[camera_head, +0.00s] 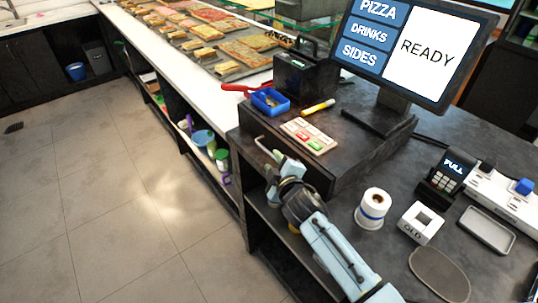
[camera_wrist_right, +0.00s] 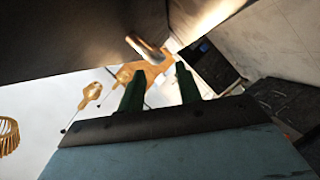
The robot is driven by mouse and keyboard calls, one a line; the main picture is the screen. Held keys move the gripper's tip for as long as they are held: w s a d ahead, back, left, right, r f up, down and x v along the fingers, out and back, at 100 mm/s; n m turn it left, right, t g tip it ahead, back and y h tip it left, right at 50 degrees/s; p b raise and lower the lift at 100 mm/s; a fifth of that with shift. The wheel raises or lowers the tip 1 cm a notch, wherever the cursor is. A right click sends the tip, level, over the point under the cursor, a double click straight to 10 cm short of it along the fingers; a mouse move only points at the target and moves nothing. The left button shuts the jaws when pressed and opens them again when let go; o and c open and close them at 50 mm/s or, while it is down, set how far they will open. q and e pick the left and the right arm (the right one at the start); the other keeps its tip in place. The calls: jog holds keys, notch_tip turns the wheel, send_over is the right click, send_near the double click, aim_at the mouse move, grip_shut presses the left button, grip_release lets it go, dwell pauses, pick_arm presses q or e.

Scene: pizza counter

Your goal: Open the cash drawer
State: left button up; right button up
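The cash drawer (camera_head: 308,172) is the dark box under the register screen at the counter's corner, and it looks closed. Its metal bar handle (camera_head: 264,148) stands out from the front. My right gripper (camera_head: 276,172) is just below and beside the handle. In the right wrist view its two green fingers (camera_wrist_right: 160,88) are apart with nothing between them. The handle (camera_wrist_right: 147,48) shows there just beyond the fingertips; I cannot tell whether they touch. The dark drawer front (camera_wrist_right: 90,38) fills the upper left. My left gripper is not in view.
On the drawer box are a keypad (camera_head: 309,136), a blue tray (camera_head: 270,102), a yellow marker (camera_head: 318,107) and the register screen (camera_head: 415,45). A paper roll (camera_head: 372,208) and card reader (camera_head: 447,175) stand right. Open floor (camera_head: 130,210) lies left of the counter.

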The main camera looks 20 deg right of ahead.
aim_at(269, 155)
jog(key=shift+b+x, duration=0.35)
jog(key=shift+x, duration=2.25)
grip_shut()
